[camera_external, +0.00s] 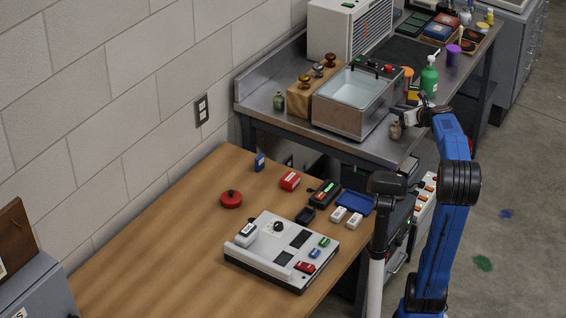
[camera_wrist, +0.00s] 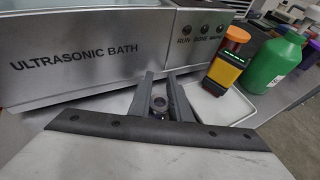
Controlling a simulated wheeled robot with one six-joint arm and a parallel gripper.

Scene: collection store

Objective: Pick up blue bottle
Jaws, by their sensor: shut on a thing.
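My gripper (camera_external: 406,117) is at the front edge of the steel bench, to the right of the ultrasonic bath. Its fingers (camera_wrist: 162,92) are shut on a small bottle (camera_external: 395,130), which looks grey-brown in the external view. In the wrist view a dark round top (camera_wrist: 158,103) shows between the fingers, and the rest is hidden. The bottle looks upright at the bench top; I cannot tell whether it touches it. I make out no clearly blue bottle in either view.
The ultrasonic bath (camera_wrist: 85,60) is close ahead of the fingers. A yellow and orange device (camera_wrist: 230,62) and a large green bottle (camera_wrist: 277,62) stand to the right, also seen in the external view (camera_external: 429,78). A wooden table (camera_external: 150,240) with several items stands nearer.

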